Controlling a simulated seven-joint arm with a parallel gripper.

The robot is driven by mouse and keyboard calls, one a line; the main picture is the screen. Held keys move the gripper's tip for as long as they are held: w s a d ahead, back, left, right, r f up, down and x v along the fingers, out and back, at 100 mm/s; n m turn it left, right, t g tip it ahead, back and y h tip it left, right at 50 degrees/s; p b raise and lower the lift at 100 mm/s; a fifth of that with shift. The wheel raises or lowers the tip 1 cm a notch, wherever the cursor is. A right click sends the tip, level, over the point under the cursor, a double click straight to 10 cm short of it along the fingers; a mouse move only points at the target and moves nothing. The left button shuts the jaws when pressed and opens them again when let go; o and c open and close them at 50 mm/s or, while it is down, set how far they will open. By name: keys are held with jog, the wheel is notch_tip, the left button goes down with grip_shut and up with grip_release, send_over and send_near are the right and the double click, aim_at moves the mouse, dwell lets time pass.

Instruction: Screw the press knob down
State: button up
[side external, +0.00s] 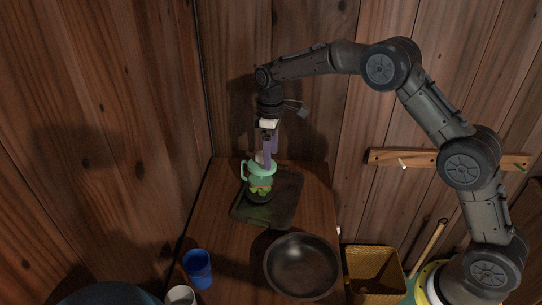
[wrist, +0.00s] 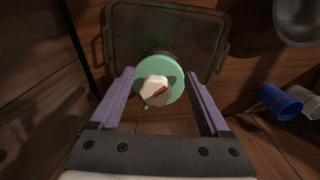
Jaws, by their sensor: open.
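The press (side external: 260,182) is a green, jar-like device with a side handle, upright on a dark tray (side external: 285,208). In the wrist view its round mint-green top (wrist: 174,72) carries a pale faceted knob (wrist: 155,92) with a small red mark. My gripper (side external: 268,160) points down over the press, with purple fingers. In the wrist view my gripper (wrist: 163,80) is open, one finger on each side of the knob, with visible gaps to both. I cannot tell whether the fingertips are level with the knob. The press body is mostly hidden under its top in the wrist view.
A dark round pan (side external: 302,266) stands on the wooden table in front of the tray. A blue cup (side external: 198,268) and a white cup (side external: 181,296) are near the front left. A yellow basket (side external: 373,274) is at the right. Wooden walls stand close behind the table.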

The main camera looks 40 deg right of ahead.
notch_tip(320, 180, up, 6)
dwell(0.5)
jog(key=shift+w+d, duration=0.1)
dwell(1.1)
